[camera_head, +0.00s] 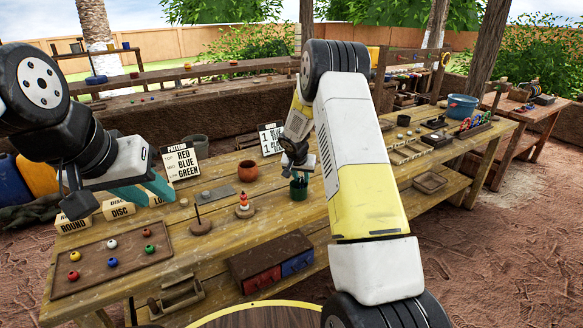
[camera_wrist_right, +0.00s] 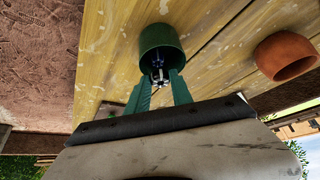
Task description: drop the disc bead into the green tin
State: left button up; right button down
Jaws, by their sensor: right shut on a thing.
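The green tin (camera_head: 299,190) stands on the wooden table near its front edge, and it also shows in the right wrist view (camera_wrist_right: 162,38). My right gripper (camera_wrist_right: 159,80) is shut on a small dark bluish thing with pale glints (camera_wrist_right: 158,70), taken to be the disc bead. Its fingertips are at the tin's mouth; whether the bead is inside the rim I cannot tell. In the head view my right gripper (camera_head: 299,174) is above the tin and its bead is too small to make out. My left gripper (camera_head: 155,190) hangs over the table's left part, its fingertips' gap unclear.
A terracotta pot (camera_head: 248,170) stands close to the tin. A stacked bead post (camera_head: 244,205) and an empty post (camera_head: 199,222) stand nearby. A bead tray (camera_head: 82,280) and labelled boxes (camera_head: 117,209) are at the left. Pattern cards (camera_head: 181,163) stand behind.

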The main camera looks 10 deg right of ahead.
jog(key=c, duration=1.1)
grip_release()
jog(key=shift+o, duration=0.2)
jog(key=v, duration=0.7)
jog(key=shift+s+r, duration=0.15)
jog(key=shift+r, duration=0.2)
